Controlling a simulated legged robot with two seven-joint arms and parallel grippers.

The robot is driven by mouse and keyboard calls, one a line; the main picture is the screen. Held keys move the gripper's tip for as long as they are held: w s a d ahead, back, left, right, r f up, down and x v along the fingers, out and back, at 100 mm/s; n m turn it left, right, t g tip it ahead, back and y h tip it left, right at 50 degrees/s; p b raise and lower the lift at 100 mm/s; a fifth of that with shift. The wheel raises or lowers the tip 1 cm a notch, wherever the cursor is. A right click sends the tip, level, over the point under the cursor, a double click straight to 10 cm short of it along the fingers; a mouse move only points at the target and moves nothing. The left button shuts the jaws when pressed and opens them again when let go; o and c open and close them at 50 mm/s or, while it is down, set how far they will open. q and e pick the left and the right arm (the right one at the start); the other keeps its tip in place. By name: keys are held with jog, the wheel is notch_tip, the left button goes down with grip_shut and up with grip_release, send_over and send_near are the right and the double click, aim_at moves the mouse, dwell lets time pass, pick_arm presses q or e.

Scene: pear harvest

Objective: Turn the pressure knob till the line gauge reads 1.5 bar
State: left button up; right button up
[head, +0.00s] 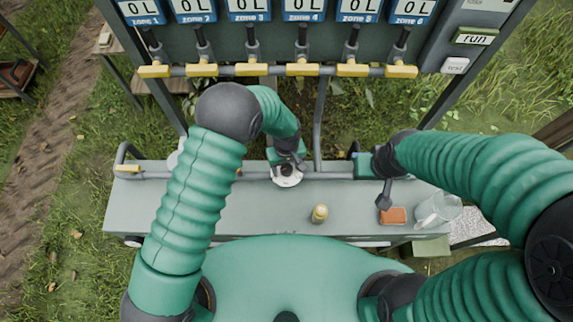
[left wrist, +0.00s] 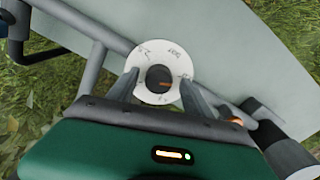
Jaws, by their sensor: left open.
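The pressure knob (left wrist: 159,76) is dark with an orange mark and sits in the middle of a white round dial (left wrist: 176,55). The dial's printed marks are too small to read surely. In the head view the white dial (head: 287,181) is on the pipe along the bench. My left gripper (head: 290,160) is right over it. In the left wrist view its two fingers (left wrist: 158,88) stand apart on either side of the knob; contact cannot be told. A pale round thing (head: 174,160), perhaps the line gauge, is mostly hidden by my left arm. My right gripper (head: 384,198) hangs over the bench's right part.
The grey bench (head: 260,218) carries a small brass piece (head: 320,213), an orange block (head: 394,216) and a clear jug (head: 438,209). Behind stands a panel with several zone displays (head: 248,10) reading 0 L, yellow valve handles (head: 302,69) and a run screen (head: 475,37).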

pick_arm(q)
jog(key=shift+w, duration=0.1)
jog(key=shift+c, duration=0.9)
jog(key=shift+d, duration=0.15)
jog(key=c, duration=0.5)
grip_shut()
